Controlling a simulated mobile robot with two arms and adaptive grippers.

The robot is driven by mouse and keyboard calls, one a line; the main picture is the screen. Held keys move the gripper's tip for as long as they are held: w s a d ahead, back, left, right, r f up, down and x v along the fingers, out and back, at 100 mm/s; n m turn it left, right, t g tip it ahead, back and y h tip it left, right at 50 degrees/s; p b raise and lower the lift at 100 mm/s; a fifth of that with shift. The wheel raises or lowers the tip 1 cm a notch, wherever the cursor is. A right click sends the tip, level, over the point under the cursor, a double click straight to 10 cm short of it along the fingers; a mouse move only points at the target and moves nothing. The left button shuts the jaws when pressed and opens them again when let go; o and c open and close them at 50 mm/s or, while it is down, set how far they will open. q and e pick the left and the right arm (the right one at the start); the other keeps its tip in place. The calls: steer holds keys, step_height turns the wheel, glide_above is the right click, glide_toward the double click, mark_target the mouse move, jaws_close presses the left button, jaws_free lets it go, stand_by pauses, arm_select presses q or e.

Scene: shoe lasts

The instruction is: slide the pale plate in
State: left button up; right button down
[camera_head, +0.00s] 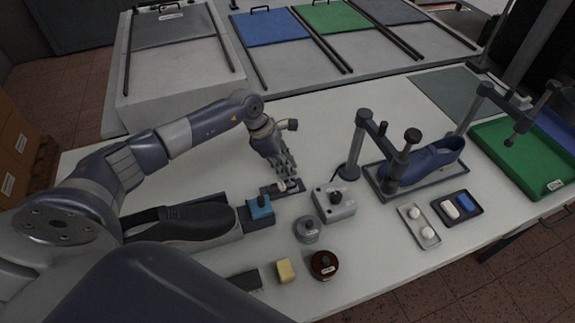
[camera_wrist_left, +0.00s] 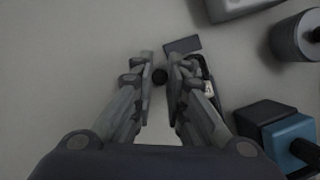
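A grey plate (camera_head: 172,27) with a dark handle and small white label lies between two dark rails on the back-left grey bench; it is the palest of the plates there. My left gripper (camera_head: 286,180) is far from it, low over the white table near a small dark tray (camera_head: 269,191). In the left wrist view my left gripper (camera_wrist_left: 161,57) has its fingers apart. A small black round knob (camera_wrist_left: 160,76) shows between them; I cannot tell whether they touch it. My right gripper is not in view.
Blue (camera_head: 268,27) and green (camera_head: 335,16) plates lie right of the grey one. On the white table stand a black shoe (camera_head: 185,222), a blue-topped block (camera_head: 260,207), a grey box (camera_head: 334,201) and a blue shoe last (camera_head: 425,160) on a stand. The table's back left is clear.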

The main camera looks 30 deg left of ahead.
arm_select(q)
steer(key=shift+o, duration=0.4)
steer(key=shift+s+a, duration=0.15)
steer(key=shift+s, duration=0.05)
steer(key=shift+r, duration=0.1)
steer(key=v, duration=1.2)
steer(key=shift+s, duration=0.1)
